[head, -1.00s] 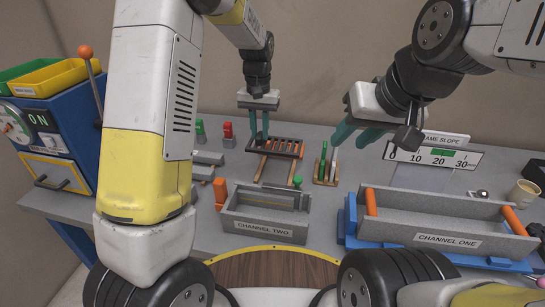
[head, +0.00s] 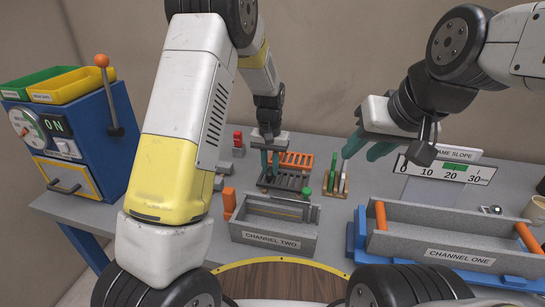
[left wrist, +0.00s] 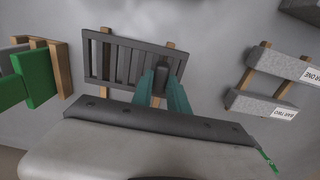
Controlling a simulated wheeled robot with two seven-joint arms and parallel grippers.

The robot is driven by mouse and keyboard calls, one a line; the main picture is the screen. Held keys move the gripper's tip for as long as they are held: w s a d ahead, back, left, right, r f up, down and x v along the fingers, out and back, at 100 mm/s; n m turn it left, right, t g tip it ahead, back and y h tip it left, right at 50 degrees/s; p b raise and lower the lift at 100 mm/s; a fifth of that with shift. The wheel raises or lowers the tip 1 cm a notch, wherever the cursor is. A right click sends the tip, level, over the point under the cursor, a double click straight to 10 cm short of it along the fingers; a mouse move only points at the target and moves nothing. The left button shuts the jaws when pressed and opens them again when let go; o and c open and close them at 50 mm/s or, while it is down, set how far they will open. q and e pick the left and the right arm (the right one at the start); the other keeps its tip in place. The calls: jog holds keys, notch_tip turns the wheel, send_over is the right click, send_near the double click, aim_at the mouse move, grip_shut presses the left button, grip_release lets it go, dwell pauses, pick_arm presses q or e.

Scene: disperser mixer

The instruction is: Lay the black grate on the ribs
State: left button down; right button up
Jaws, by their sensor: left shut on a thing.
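The black grate (head: 291,182) is slatted and dark, just behind the channel two box in the head view. In the left wrist view the black grate (left wrist: 110,62) lies over two wooden rails (left wrist: 171,48). My left gripper (head: 269,163) is shut on the black grate, with its teal fingers (left wrist: 161,92) around a dark upright piece at its edge. Whether the grate touches the rails is unclear. The channel two box (head: 272,240) stands open in front; I cannot clearly make out ribs inside it. My right gripper (head: 364,147) is open and empty, above the table at the right.
An orange grate (head: 297,159) is just behind the black one. A rack with green and white pieces (head: 336,183) stands close on the right. The channel one trough (head: 450,235) fills the right front. A blue machine (head: 75,135) with a lever stands at the left.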

pick_arm(q)
jog(key=shift+f, duration=0.1)
jog(key=shift+f, duration=0.3)
jog(key=c, duration=1.3)
grip_release()
jog(key=shift+r, duration=0.15)
notch_tip(320, 180, up, 12)
jog(key=f, duration=0.1)
jog(key=s+a+r+t+h, duration=0.25)
jog(key=s+a+r, duration=0.35)
jog(key=s+r, duration=0.55)
jog(key=s+a+t, duration=0.1)
jog(key=s, duration=0.4)
jog(key=s+a+r+n+t, duration=0.1)
jog(key=s, duration=0.3)
jog(key=s+a+r+t, duration=0.1)
jog(key=s, duration=0.4)
jog(key=shift+s+a+r+n+t, duration=0.2)
jog(key=shift+s+a+n+t, duration=0.1)
jog(key=shift+a+t, duration=0.1)
